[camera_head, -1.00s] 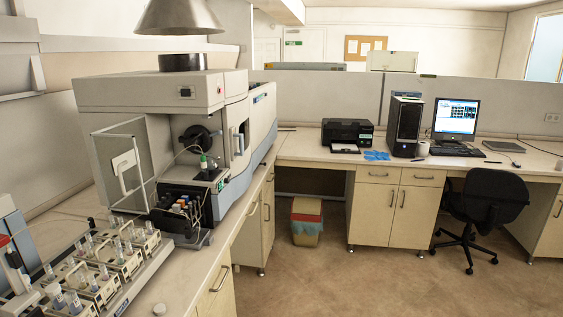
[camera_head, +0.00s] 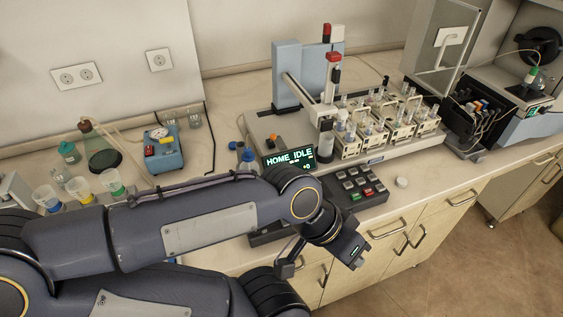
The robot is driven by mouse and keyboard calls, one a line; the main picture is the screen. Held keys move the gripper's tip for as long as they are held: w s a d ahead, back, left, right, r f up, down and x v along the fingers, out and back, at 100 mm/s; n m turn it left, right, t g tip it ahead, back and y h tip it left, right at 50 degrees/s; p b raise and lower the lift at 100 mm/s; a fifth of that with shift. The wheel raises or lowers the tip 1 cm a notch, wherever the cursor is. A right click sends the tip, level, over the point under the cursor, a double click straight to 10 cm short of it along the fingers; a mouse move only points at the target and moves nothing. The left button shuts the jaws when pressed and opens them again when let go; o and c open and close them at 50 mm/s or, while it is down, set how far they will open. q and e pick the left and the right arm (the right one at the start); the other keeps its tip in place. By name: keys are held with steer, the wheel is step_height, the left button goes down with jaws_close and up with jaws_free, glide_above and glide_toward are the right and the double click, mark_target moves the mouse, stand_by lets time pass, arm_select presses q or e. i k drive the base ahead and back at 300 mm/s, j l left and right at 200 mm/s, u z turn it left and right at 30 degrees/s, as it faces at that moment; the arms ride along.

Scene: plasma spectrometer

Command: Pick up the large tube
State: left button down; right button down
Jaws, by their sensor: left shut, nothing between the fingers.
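Several small clear tubes (camera_head: 371,130) stand in cream racks (camera_head: 346,147) on the autosampler, beyond the gripper. I cannot tell which is the large tube. The gripper is apart from all of them. My right gripper is not in view.
The "HOME IDLE" display (camera_head: 289,158) and keypad (camera_head: 358,187) lie between my arm and the racks. A flask (camera_head: 101,152), cups (camera_head: 79,189) and a blue device (camera_head: 163,150) stand left. The spectrometer (camera_head: 535,110) is right.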

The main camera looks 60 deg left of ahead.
mark_target(351, 128)
steer(key=u, duration=1.5)
